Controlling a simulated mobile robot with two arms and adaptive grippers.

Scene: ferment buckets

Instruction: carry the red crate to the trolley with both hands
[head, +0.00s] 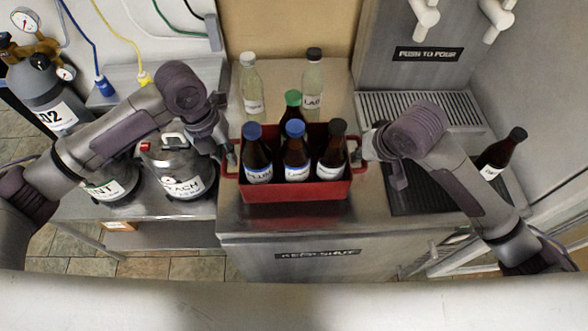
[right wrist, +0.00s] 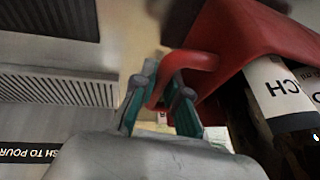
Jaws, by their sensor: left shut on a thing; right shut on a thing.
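The red crate (head: 296,190) is at the middle of the head view, over the front part of the steel counter. It holds several dark bottles with blue, green and black caps. My left gripper (head: 229,158) is shut on the crate's left handle. My right gripper (head: 362,155) is at the right handle; in the right wrist view its fingers (right wrist: 160,100) are closed around the red handle (right wrist: 188,62), beside the red crate wall (right wrist: 235,35). I cannot tell whether the crate's base touches the counter. I cannot make out a trolley in these views.
Two clear bottles (head: 251,88) (head: 312,82) stand behind the crate. A dark bottle (head: 499,153) stands on the right, near the drip tray (head: 425,107). A tap panel (head: 425,25) rises behind.

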